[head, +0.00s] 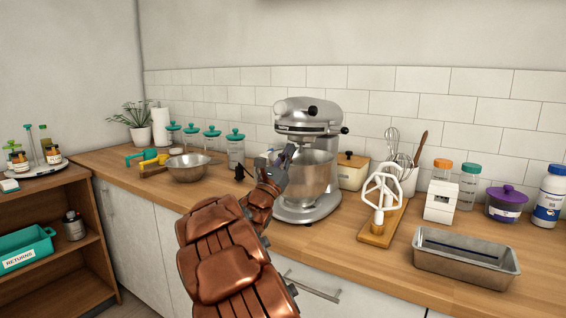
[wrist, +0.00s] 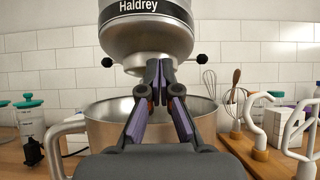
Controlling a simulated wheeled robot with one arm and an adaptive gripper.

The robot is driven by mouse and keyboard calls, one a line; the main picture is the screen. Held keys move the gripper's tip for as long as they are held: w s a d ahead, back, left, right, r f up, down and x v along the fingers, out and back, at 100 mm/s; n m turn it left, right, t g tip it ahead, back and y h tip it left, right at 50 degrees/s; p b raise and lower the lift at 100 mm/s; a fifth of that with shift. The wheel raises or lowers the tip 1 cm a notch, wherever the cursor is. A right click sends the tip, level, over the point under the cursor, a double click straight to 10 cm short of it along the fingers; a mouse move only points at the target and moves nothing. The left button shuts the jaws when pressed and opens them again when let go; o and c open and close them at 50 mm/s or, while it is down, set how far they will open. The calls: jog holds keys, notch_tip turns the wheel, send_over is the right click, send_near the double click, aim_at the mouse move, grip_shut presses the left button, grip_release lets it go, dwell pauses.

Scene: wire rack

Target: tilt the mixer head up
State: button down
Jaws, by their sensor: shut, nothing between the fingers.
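The silver stand mixer (head: 308,118) stands on the wooden counter near the back wall, its head level above a metal bowl (head: 312,175). In the wrist view the mixer head (wrist: 146,35) fills the upper middle, with a black knob on each side, and the bowl (wrist: 98,128) with its handle is below it. My gripper (head: 288,150) is in front of the mixer, by the gap between head and bowl. In the wrist view my gripper (wrist: 159,66) is shut and empty, its fingertips just under the head's lower edge. I cannot tell whether they touch it.
A flat beater on a wooden board (head: 375,236) and a metal loaf pan (head: 465,262) are to the right. A small metal bowl (head: 188,170) and teal-lidded jars (head: 236,152) are to the left. A cream box (head: 352,174) is behind the mixer's right side.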

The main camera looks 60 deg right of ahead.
jog(key=x, duration=0.3)
dwell(0.5)
